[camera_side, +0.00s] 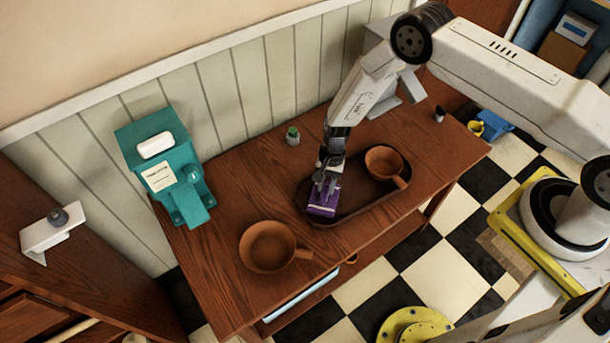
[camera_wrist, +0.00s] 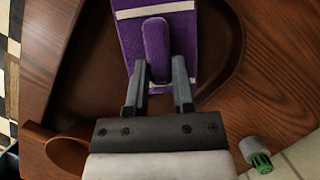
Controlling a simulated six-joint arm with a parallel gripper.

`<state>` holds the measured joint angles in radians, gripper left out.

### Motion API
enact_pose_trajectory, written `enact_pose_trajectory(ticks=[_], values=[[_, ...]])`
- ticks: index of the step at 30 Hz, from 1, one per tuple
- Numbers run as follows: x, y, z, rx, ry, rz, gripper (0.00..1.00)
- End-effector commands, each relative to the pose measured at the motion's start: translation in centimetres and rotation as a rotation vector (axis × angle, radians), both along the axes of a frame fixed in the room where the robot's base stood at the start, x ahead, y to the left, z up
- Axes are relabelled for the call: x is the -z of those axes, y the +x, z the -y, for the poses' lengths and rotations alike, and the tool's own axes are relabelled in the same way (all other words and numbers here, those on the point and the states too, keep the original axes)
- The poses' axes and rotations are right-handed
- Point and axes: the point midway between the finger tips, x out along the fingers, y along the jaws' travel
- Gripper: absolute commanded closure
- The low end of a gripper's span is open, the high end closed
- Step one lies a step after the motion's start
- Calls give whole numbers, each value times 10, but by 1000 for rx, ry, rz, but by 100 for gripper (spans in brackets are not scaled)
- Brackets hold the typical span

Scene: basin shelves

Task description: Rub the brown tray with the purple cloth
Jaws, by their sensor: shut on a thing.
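The brown tray (camera_side: 353,217) lies on the wooden table, and its rim and floor also show in the wrist view (camera_wrist: 98,75). The purple cloth (camera_side: 322,207) is at the tray's left end. In the wrist view the cloth (camera_wrist: 185,45) has white stripes and a raised ridge in its middle. My gripper (camera_side: 328,184) points down over the cloth and is shut on its ridge; the fingers stand on either side of it in the wrist view (camera_wrist: 158,88). I cannot tell whether the cloth's underside presses on the tray floor.
A brown pan (camera_side: 384,162) sits in the tray's right end. Another brown pan (camera_side: 267,246) is on the table at the front left. A teal dispenser (camera_side: 160,170) stands at the left by the wall. A small green-capped jar (camera_side: 293,136) stands behind the tray.

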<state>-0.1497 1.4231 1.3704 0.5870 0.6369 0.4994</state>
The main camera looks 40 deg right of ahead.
Motion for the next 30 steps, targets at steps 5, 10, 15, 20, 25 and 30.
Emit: enact_pose_trajectory(ticks=[5, 10, 15, 20, 25, 30], values=[[3, 0, 0, 0, 0, 0, 100], [5, 0, 0, 0, 0, 0, 100], [7, 0, 0, 0, 0, 0, 100], [7, 0, 2, 0, 0, 0, 100], [7, -1, 10, 2, 0, -1, 100], [7, -2, 21, 2, 0, -1, 100]])
